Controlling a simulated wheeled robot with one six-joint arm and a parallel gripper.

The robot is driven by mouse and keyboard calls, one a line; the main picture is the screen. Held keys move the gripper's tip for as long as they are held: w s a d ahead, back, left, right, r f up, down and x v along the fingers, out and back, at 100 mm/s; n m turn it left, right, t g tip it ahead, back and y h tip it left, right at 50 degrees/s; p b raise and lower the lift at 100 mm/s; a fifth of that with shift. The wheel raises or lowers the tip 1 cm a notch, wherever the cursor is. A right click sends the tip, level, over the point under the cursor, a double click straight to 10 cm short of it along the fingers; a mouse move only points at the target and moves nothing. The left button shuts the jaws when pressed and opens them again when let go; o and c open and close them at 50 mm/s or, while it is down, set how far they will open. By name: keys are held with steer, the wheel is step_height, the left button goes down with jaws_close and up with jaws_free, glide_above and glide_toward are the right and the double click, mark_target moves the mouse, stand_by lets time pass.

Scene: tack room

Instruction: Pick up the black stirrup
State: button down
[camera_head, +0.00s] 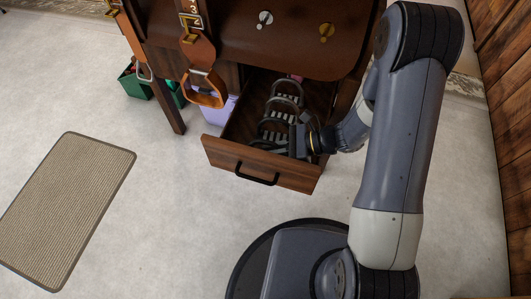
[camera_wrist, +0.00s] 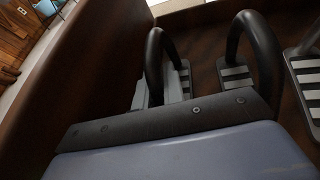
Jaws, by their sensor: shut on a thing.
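Several black stirrups with pale ribbed treads stand in a row in the open wooden drawer (camera_head: 262,168). One black stirrup (camera_head: 287,88) is toward the back of the drawer. My gripper (camera_head: 297,138) reaches down into the drawer's right front part. In the wrist view, a black stirrup arch (camera_wrist: 153,58) rises just beyond the gripper's edge, and my gripper is shut on this stirrup; the exact contact is largely hidden. Another black stirrup (camera_wrist: 262,50) stands to its right, apart from it. Part of a further stirrup (camera_wrist: 306,72) shows at the right edge.
The drawer's wooden wall (camera_wrist: 95,70) rises close on the left in the wrist view. A brown tan-looped strap (camera_head: 206,95) hangs left of the drawer. A lilac bin (camera_head: 221,108) and a green bin (camera_head: 136,85) stand below. A beige mat (camera_head: 68,208) lies on open floor.

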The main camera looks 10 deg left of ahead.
stand_by(0.4)
step_height(320, 180, up, 10)
steer(key=p, duration=0.4)
stand_by(0.4)
